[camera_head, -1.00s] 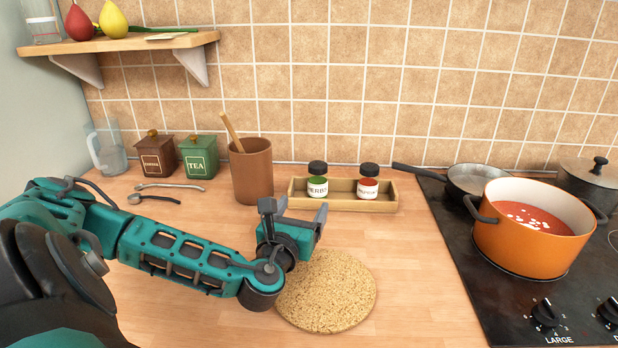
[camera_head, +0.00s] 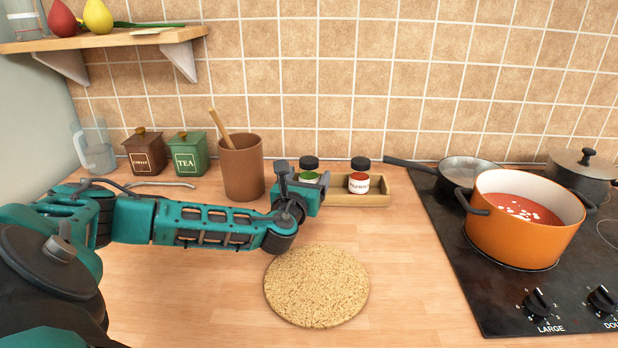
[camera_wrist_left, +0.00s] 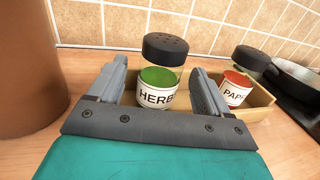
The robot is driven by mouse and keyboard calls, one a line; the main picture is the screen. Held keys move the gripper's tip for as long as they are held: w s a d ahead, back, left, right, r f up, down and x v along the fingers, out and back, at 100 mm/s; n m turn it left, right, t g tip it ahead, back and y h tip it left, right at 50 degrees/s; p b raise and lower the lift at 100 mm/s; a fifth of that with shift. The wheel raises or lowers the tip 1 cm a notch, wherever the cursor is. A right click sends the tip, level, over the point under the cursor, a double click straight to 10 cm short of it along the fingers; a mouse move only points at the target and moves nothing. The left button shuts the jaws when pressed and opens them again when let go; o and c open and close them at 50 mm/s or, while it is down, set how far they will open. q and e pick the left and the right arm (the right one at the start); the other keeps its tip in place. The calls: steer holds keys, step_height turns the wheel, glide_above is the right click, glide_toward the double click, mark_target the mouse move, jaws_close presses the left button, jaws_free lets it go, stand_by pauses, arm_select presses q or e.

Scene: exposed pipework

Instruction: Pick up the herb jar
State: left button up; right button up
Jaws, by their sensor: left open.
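The herb jar (camera_head: 309,170) has a black shaker lid and green contents, and stands upright in a shallow wooden tray (camera_head: 375,198). My left gripper (camera_head: 300,178) is in front of it and hides its lower part in the head view. In the left wrist view the herb jar (camera_wrist_left: 161,82) shows its "HERB" label between the two fingers of my open left gripper (camera_wrist_left: 160,92). The fingers are on either side of the jar, with gaps visible. My right gripper is not in view.
A paprika jar (camera_head: 359,176) stands to the right in the same tray. A brown pot (camera_head: 242,170) with a wooden spoon is close on the left. A round cork mat (camera_head: 317,286) lies in front. An orange pot (camera_head: 520,240) sits on the stove at right.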

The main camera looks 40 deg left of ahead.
arm_select(q)
steer(key=shift+x, duration=0.95)
steer(key=c, duration=1.1)
